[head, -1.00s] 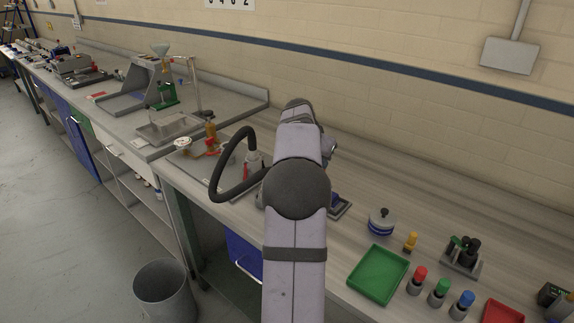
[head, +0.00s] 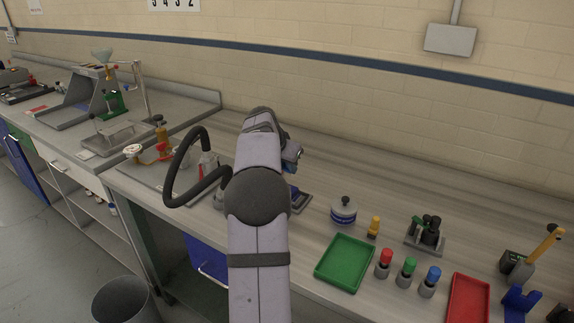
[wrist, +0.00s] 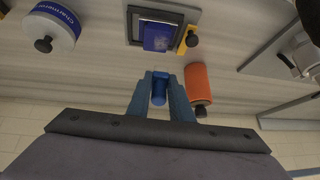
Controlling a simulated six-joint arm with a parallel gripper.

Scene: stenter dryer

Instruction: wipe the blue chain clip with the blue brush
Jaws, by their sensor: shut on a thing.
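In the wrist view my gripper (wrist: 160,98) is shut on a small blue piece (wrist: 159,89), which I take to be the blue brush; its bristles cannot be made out. Just beyond it is a blue block (wrist: 157,38) on a dark square frame, likely the blue chain clip. The held piece appears apart from the block, with a gap of bench showing between them.
A round white-and-blue tin (head: 343,212) stands nearby. The green tray (head: 345,262), capped bottles (head: 407,272) and red tray (head: 469,301) are farther right. The bench near the wall is clear.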

